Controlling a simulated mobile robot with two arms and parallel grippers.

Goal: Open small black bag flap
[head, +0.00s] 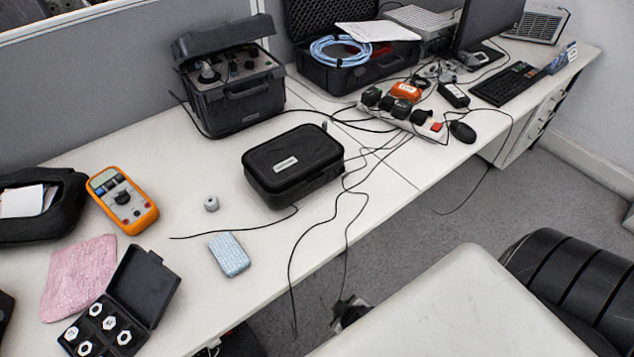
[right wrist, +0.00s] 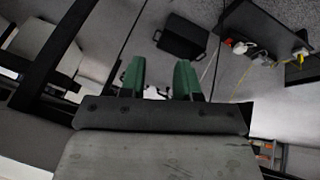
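A small black bag (head: 292,165) with a white label on its lid sits in the middle of the desk. Its lid looks closed, and no gripper is near it. A second black bag (head: 67,212) lies at the left edge of the desk, open, with papers inside. My right gripper (right wrist: 160,80) shows two green fingers in the right wrist view, apart with nothing clearly between them. My left gripper is in neither view.
A multimeter (head: 123,199), a light blue block (head: 229,254), a pink cloth (head: 78,278) and an open black case (head: 142,288) lie left of the small bag. Loose cables run beside it and over the desk's front edge. A black toolbox (head: 236,104) stands behind.

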